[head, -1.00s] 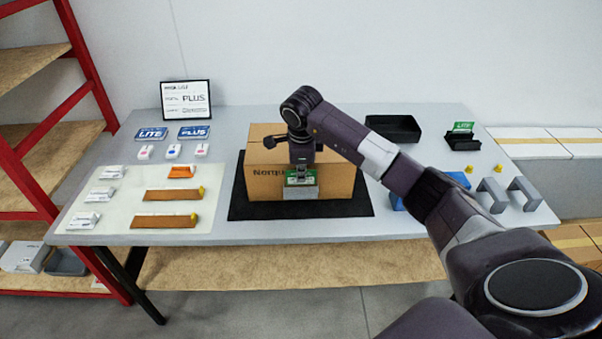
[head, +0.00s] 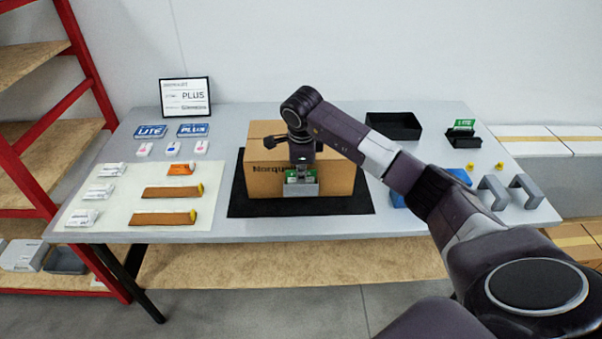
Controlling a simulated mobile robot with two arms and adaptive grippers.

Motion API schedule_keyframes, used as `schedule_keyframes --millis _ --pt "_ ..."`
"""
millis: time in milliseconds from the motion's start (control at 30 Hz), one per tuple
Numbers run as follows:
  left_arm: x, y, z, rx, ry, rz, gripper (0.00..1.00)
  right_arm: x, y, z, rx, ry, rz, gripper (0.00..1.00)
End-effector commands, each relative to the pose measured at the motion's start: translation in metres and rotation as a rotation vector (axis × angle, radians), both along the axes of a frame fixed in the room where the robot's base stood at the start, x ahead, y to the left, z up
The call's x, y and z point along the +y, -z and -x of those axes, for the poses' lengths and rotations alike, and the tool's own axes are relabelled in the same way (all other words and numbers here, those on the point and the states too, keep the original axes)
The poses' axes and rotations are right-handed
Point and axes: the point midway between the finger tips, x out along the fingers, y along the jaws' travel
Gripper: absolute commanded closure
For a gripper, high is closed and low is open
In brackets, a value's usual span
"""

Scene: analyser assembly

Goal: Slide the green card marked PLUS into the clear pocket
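My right gripper (head: 301,174) points down in front of the cardboard box (head: 339,180). It appears shut on the green card (head: 290,177), whose green edges show on both sides of the fingers; its lettering is too small to read. A greyish, see-through pocket (head: 301,190) sits at the lower front of the box, directly below the fingers. The card's lower part seems to be at or in the pocket's mouth; how deep, I cannot tell. My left gripper is out of view.
The box stands on a black mat (head: 240,206). A black tray (head: 394,126) and a dark holder with another green card (head: 464,126) are at the back right. Grey handle-shaped parts (head: 494,190) lie at the right. A pale mat (head: 118,218) with several parts lies left.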

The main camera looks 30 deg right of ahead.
Motion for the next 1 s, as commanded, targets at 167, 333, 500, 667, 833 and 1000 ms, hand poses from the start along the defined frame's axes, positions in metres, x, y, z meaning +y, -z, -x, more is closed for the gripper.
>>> schedule_keyframes --millis 167,333,500,667,833,1000 --pt "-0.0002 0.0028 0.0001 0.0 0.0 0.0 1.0 -0.0005 0.0033 -0.0004 0.0 0.0 0.0 1.0" --pt "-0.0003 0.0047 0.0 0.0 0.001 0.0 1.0 -0.0008 0.0057 -0.0007 0.0 0.0 0.0 1.0" --pt "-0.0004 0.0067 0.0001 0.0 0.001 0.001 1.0 -0.0011 0.008 -0.0009 -0.001 0.001 0.001 1.0" --pt "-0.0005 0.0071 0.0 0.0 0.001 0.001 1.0 -0.0012 0.0087 -0.0011 -0.001 0.001 0.001 1.0" --pt "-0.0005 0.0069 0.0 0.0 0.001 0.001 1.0 -0.001 0.0085 -0.0011 0.0 0.001 0.0 1.0" --pt "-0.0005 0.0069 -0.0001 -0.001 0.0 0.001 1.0 -0.0011 0.0086 -0.0012 -0.001 0.001 0.0 0.79"
